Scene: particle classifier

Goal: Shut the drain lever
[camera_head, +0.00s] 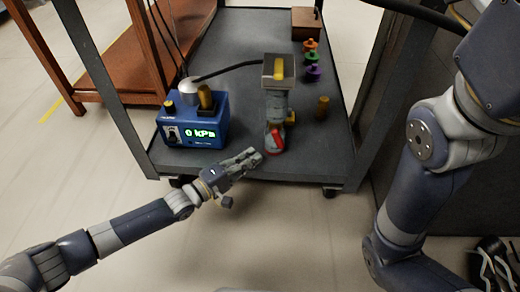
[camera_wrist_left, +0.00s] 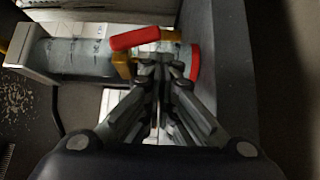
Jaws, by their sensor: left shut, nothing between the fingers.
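The drain lever is a red handle (camera_head: 277,138) low on the front of a grey upright cylinder device (camera_head: 276,105) on the cart. In the left wrist view the red lever (camera_wrist_left: 135,38) shows just beyond my fingers, left of their tips, and a red ring (camera_wrist_left: 195,62) closes the end of the cylinder. My left gripper (camera_head: 256,155) is shut and empty, its tips close to the cylinder's base, just left of and below the lever. It also shows in the left wrist view (camera_wrist_left: 160,66). I cannot tell whether the tips touch anything. My right gripper is not in view.
A blue pressure box (camera_head: 190,125) reading 0 kPa stands left of the device, with a black hose between them. A brass cylinder (camera_head: 322,108), coloured knobs (camera_head: 312,60) and a brown box (camera_head: 306,23) stand farther right and back. The cart's front edge lies under my left gripper.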

